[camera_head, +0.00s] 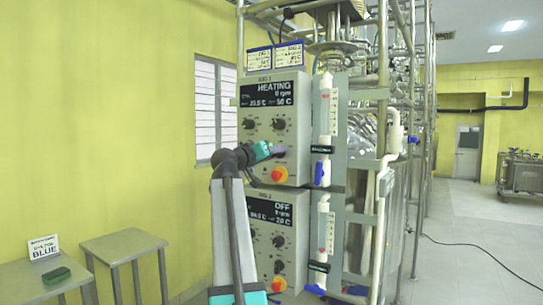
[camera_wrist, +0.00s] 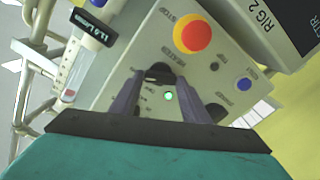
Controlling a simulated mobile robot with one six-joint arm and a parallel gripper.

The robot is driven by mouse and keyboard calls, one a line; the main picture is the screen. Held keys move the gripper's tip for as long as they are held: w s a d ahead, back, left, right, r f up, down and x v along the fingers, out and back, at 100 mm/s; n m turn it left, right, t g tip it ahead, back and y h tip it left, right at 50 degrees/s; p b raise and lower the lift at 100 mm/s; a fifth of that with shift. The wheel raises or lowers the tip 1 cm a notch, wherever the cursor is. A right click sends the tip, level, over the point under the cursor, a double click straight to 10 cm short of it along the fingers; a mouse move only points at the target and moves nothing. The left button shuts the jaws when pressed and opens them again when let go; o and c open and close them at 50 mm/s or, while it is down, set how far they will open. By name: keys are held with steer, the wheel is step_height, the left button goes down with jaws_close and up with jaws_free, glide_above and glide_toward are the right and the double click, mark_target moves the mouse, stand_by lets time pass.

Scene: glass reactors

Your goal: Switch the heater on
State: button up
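The upper grey control box (camera_head: 290,97) has a display reading HEATING, with 0 rpm and a 50 C value. Its face fills much of the wrist view, turned over. There a small green light (camera_wrist: 168,96) glows by the HEATER label, and a dark switch (camera_wrist: 158,72) sits beyond it. My gripper (camera_head: 281,151) is at the lower part of this face. In the wrist view my gripper (camera_wrist: 158,80) has its two fingers apart, on either side of the light and near the switch. Whether a finger touches the switch cannot be told.
A red-orange stop button (camera_wrist: 192,34) is close to the fingers. The lower box (camera_head: 272,215) reads OFF. Glass columns (camera_head: 326,105) and pipes stand to the right. Two low tables (camera_head: 125,246) stand at left, one with a green block (camera_head: 56,275) and a BLUE sign (camera_head: 43,247).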

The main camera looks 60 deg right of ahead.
steer(key=o, duration=0.3)
steer(key=shift+s+d, duration=0.1)
steer(key=shift+o, duration=0.2)
steer(key=shift+f, duration=0.1)
steer(key=a, duration=1.4)
steer(key=shift+b, duration=0.4)
